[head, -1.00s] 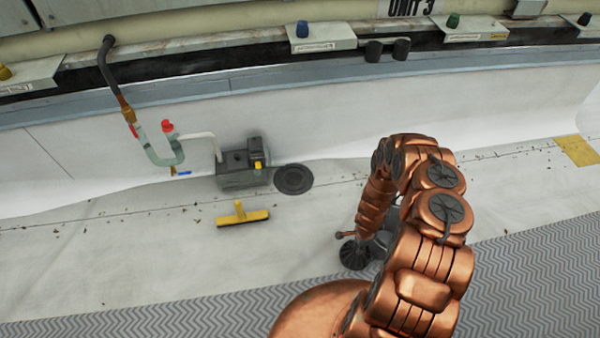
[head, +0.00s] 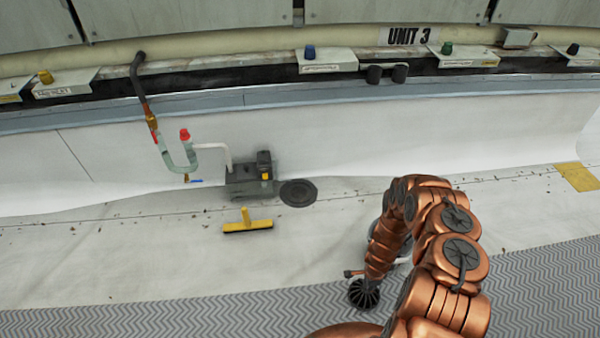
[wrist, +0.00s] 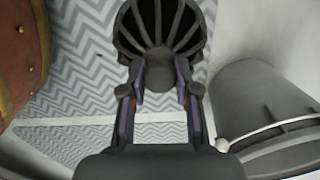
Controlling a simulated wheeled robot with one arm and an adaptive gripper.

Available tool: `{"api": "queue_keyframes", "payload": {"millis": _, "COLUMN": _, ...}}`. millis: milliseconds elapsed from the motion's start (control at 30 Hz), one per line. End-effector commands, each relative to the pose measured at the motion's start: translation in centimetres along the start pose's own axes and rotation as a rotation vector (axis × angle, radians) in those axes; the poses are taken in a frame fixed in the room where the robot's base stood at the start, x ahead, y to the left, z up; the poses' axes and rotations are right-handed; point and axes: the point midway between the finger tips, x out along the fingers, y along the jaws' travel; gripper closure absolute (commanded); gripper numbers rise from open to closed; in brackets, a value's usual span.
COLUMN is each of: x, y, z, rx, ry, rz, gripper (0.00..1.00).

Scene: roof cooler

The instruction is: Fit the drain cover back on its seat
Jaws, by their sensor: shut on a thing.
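The drain cover (head: 364,293) is a dark, domed, slotted strainer. My gripper (wrist: 160,85) is shut on its narrow stem, and the cover's slotted dome also shows at the top of the wrist view (wrist: 160,25). In the head view the cover hangs at the end of my copper arm, over the zigzag mat; its height is hard to tell. The seat is the round dark drain (head: 298,193) in the pale roof floor, up and left of the cover in the head view. The seat is in plain view, with nothing on top of it.
A grey pump box (head: 250,178) stands just left of the drain, joined to a pipe with a red valve handle (head: 184,134). A yellow squeegee (head: 247,226) lies in front of it. Floor between the drain and the zigzag mat (head: 240,312) is mostly clear, with scattered debris.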

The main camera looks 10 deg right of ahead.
Motion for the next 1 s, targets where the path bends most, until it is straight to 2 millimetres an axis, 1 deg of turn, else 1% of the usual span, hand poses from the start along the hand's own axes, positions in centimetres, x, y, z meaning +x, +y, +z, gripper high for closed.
{"api": "queue_keyframes", "payload": {"millis": 300, "x": 0.0, "y": 0.0, "z": -0.1, "rx": 0.002, "ry": 0.0, "rz": 0.0, "gripper": 1.0}}
{"api": "queue_keyframes", "payload": {"millis": 500, "x": -1.3, "y": -0.5, "z": 0.4, "rx": -0.031, "ry": -0.003, "rz": -0.003, "gripper": 1.0}}
{"api": "queue_keyframes", "payload": {"millis": 767, "x": -2.7, "y": -0.6, "z": 0.7, "rx": -0.068, "ry": 0.001, "rz": -0.001, "gripper": 1.0}}
{"api": "queue_keyframes", "payload": {"millis": 1000, "x": -4.2, "y": -1.3, "z": 1.2, "rx": -0.106, "ry": -0.002, "rz": -0.006, "gripper": 1.0}}
